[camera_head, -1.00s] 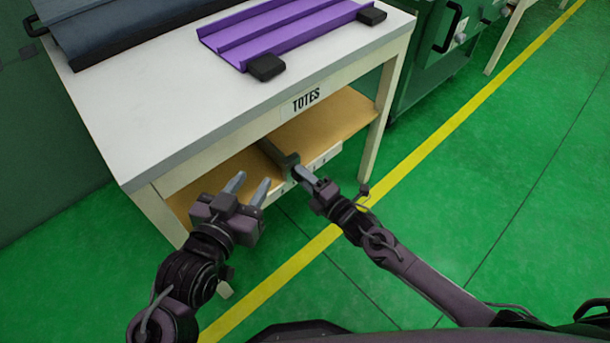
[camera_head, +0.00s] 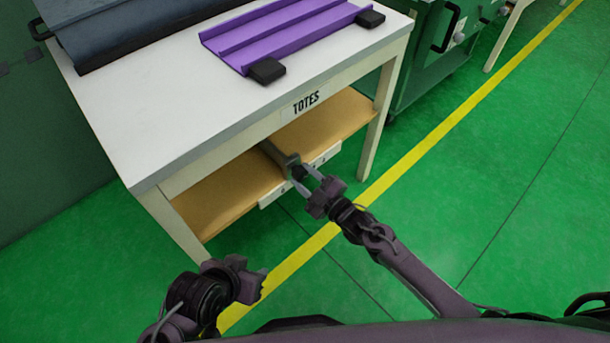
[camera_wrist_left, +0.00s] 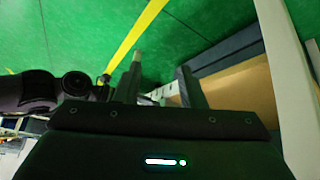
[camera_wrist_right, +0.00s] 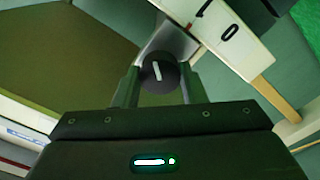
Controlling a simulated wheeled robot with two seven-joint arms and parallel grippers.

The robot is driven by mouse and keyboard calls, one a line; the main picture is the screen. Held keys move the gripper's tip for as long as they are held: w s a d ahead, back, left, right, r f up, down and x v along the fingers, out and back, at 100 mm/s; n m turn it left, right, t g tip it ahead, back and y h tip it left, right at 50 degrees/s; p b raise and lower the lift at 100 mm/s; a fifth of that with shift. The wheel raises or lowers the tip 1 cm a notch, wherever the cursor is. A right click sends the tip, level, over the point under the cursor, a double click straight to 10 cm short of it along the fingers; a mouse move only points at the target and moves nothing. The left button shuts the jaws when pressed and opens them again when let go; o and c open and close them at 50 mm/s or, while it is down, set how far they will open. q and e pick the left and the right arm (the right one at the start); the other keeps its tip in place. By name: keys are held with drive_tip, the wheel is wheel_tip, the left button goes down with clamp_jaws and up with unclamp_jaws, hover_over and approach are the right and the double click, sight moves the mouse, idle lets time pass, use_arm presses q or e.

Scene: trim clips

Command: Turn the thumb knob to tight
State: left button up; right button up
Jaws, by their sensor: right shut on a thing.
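The thumb knob (camera_wrist_right: 158,72) is round and black with a white line on its face. In the head view the knob (camera_head: 299,173) sits at the front of a grey clamp-like bar (camera_head: 277,154) on the bench's lower shelf. My right gripper (camera_wrist_right: 159,80) is shut on the knob, with one finger on each side of it. The white line stands near upright, tilted slightly, in the right wrist view. My left gripper (camera_head: 249,281) is low, in front of the bench and away from the knob. Its fingers stand apart and empty in the left wrist view (camera_wrist_left: 161,66).
A white strip (camera_wrist_right: 228,30) with printed digits, 1 and 0 readable, lies beside the knob. The white bench (camera_head: 150,130) carries a purple tray-like panel (camera_head: 275,32) and dark blue panels (camera_head: 135,25). A bench leg (camera_head: 377,120) stands right of my right gripper. Green floor is clear in front.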

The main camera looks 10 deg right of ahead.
drive_tip(key=m, duration=0.3)
drive_tip(key=shift+m+p, duration=0.4)
drive_tip(key=m, duration=0.3)
drive_tip(key=shift+p, duration=0.3)
drive_tip(key=shift+f+m, duration=0.1)
drive_tip(key=shift+m, duration=1)
use_arm(q)
drive_tip(key=a, duration=0.1)
drive_tip(key=a+g+y, duration=0.1)
drive_tip(key=shift+s+a+r, duration=0.1)
drive_tip(key=shift+s+a, duration=0.1)
drive_tip(key=shift+a, duration=0.1)
use_arm(e)
drive_tip(key=shift+m, duration=0.5)
use_arm(q)
drive_tip(key=shift+p, duration=0.3)
drive_tip(key=shift+s, duration=0.1)
drive_tip(key=shift+s+d, duration=0.1)
drive_tip(key=shift+s, duration=0.05)
use_arm(e)
drive_tip(key=o, duration=1)
